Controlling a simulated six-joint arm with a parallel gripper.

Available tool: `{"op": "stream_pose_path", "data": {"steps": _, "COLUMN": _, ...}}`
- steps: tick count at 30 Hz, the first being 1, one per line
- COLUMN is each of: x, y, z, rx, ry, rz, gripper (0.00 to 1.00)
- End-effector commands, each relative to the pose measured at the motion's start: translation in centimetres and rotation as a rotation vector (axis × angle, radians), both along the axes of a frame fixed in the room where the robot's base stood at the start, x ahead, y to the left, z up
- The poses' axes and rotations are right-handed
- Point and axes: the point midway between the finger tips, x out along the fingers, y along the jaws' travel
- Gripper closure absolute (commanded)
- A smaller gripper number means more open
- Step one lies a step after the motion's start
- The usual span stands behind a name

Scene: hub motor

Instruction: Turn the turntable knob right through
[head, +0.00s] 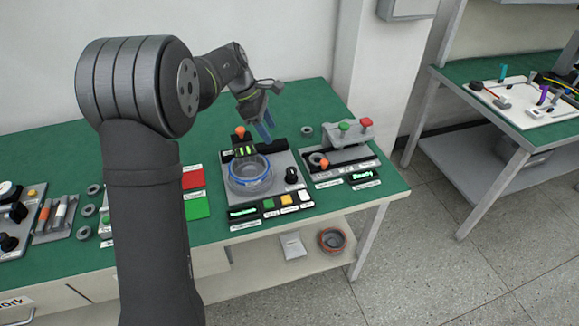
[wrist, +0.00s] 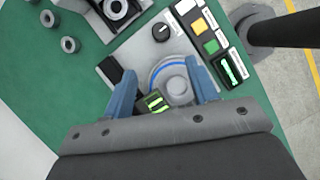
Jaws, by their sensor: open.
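The black turntable knob (head: 291,175) stands on the right part of a grey station plate in the head view. It also shows in the wrist view (wrist: 161,32), beyond the fingertips. The round turntable (head: 250,174) with a blue ring sits on the same plate, left of the knob. In the wrist view the turntable (wrist: 170,63) lies partly between and below the fingers. My gripper (head: 266,131) has blue fingers, is open and empty, and is above the back of the station. In the wrist view, my gripper (wrist: 161,69) shows its two fingers apart, not touching the knob.
Green, yellow and white buttons (head: 287,199) and a lit display (head: 243,212) line the station's front. A second station with a Ready display (head: 362,175) and red and green knobs stands to the right. Loose grey rings (head: 89,210) lie at left.

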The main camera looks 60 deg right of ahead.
Motion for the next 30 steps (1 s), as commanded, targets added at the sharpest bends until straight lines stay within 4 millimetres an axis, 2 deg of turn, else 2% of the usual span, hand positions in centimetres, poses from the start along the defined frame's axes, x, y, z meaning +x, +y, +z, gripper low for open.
{"op": "stream_pose_path", "data": {"steps": 18, "x": -4.6, "y": -1.8, "z": -12.0, "rx": 0.002, "ry": -0.001, "rz": -0.003, "gripper": 0.47}}
{"op": "stream_pose_path", "data": {"steps": 24, "x": -5.4, "y": -2.2, "z": -14.3, "rx": -0.001, "ry": -0.004, "rz": -0.001, "gripper": 0.47}}
{"op": "stream_pose_path", "data": {"steps": 30, "x": -5.7, "y": -2.3, "z": -14.9, "rx": -0.002, "ry": -0.004, "rz": -0.001, "gripper": 0.47}}
